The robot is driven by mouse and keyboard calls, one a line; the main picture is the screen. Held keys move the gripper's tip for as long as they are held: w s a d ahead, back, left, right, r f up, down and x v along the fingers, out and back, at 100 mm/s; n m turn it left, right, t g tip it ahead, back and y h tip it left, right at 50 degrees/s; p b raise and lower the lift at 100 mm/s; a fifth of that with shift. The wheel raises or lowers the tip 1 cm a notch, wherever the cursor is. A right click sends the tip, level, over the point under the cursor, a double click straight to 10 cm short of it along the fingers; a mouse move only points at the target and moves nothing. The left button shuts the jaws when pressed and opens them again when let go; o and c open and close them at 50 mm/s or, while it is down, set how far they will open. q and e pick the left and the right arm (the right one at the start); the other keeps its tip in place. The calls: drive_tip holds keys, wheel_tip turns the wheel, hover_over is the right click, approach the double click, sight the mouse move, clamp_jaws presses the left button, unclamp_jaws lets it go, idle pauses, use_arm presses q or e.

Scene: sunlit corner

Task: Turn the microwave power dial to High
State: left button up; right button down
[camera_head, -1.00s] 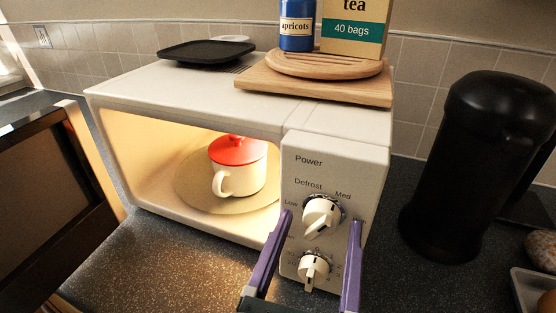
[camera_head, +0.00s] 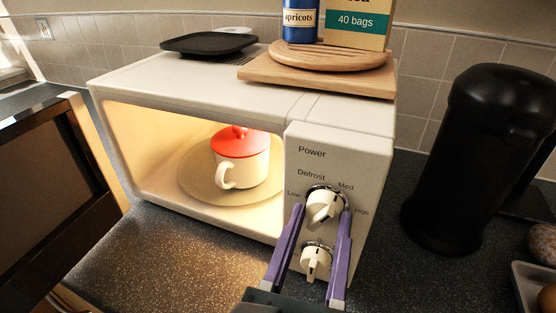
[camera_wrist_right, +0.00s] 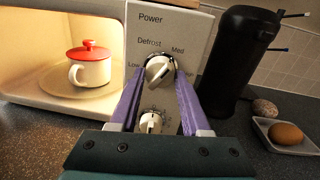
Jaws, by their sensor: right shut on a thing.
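The white microwave (camera_head: 210,92) stands on the counter with its door (camera_head: 50,190) open at the left. Its panel carries the white power dial (camera_head: 323,206), with Low, Defrost, Med and High printed around it. The dial's ridge slants from lower left to upper right; I cannot tell which end is the pointer. My right gripper (camera_head: 323,208) has its purple fingers shut on the dial's two sides. The right wrist view also shows the dial (camera_wrist_right: 158,70) between the fingers. A second white dial (camera_head: 315,262) sits below, between the fingers in the picture. My left gripper is out of view.
A white mug with a red lid (camera_head: 241,160) stands on the turntable inside. A wooden board (camera_head: 315,78), a blue apricots jar (camera_head: 300,20), a tea box (camera_head: 357,25) and a black tray (camera_head: 208,44) are on top. A black appliance (camera_head: 475,160) stands close at the right.

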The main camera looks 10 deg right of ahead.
drive_tip(key=shift+f, duration=0.1)
drive_tip(key=shift+f+m+b, duration=0.1)
drive_tip(key=shift+m+b, duration=0.7)
drive_tip(key=shift+m, duration=0.3)
drive_tip(key=shift+m+h+b, duration=0.4)
drive_tip(key=shift+m+b, duration=2.9)
drive_tip(key=shift+m, duration=1.8)
drive_tip(key=shift+c, duration=1.8)
unclamp_jaws()
drive_tip(key=shift+w, duration=0.1)
